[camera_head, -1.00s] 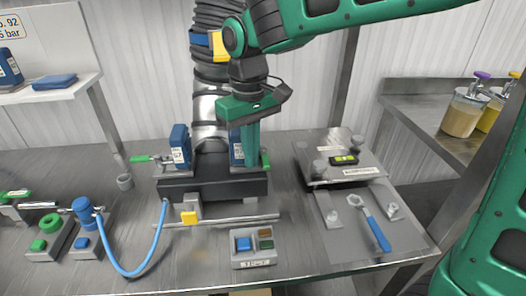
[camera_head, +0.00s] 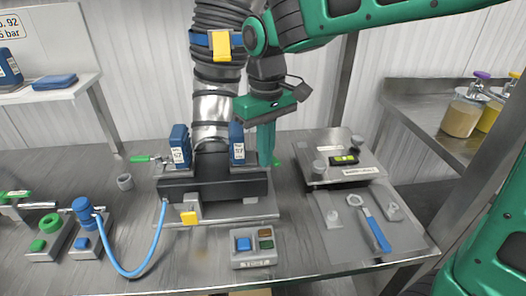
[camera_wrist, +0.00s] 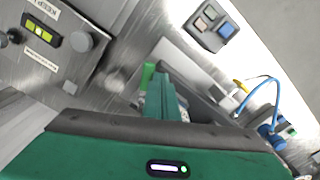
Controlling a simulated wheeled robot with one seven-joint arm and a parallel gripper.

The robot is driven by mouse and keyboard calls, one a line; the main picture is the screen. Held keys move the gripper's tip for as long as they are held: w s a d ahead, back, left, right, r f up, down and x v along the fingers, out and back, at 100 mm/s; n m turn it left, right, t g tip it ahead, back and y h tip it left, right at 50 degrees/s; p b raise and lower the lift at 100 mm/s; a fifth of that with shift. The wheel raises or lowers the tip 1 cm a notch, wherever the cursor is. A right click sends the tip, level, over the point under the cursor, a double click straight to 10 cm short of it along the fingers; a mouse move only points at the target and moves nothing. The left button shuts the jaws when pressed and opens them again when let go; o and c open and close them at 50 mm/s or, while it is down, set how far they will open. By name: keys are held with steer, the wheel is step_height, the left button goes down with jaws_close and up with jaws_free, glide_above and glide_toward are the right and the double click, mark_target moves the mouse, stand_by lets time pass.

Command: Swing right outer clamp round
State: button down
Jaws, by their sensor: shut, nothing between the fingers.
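The right outer clamp's blue block (camera_head: 237,146) stands upright at the right end of the dark base (camera_head: 213,188), beside the thick ribbed hose. A small bit of its bright green handle (camera_head: 277,162) shows beyond my fingers. My gripper (camera_head: 266,160) is shut and empty, pointing down just right of the blue block; its fingers hide most of the handle. In the wrist view a bright green handle piece (camera_wrist: 148,76) lies close beside my fingertips (camera_wrist: 163,85); I cannot tell whether they touch. The matching left clamp (camera_head: 179,147) has its green handle (camera_head: 140,158) pointing left.
A raised metal plate with a level (camera_head: 344,159) stands right of my gripper. In front of it lies a blue-handled wrench (camera_head: 376,234) on a grey mat. A button box (camera_head: 254,247) and a blue air hose (camera_head: 152,262) are at the front. The table's front right is partly bare.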

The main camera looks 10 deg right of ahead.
steer(key=shift+d, duration=0.55)
steer(key=shift+w+d, duration=0.2)
steer(key=shift+d, duration=0.35)
steer(key=shift+w+d, duration=0.2)
steer(key=shift+d, duration=0.3)
step_height(320, 180, up, 7)
steer(key=d, duration=0.1)
steer(key=shift+w, duration=0.15)
stand_by(0.4)
steer(key=shift+d, duration=0.1)
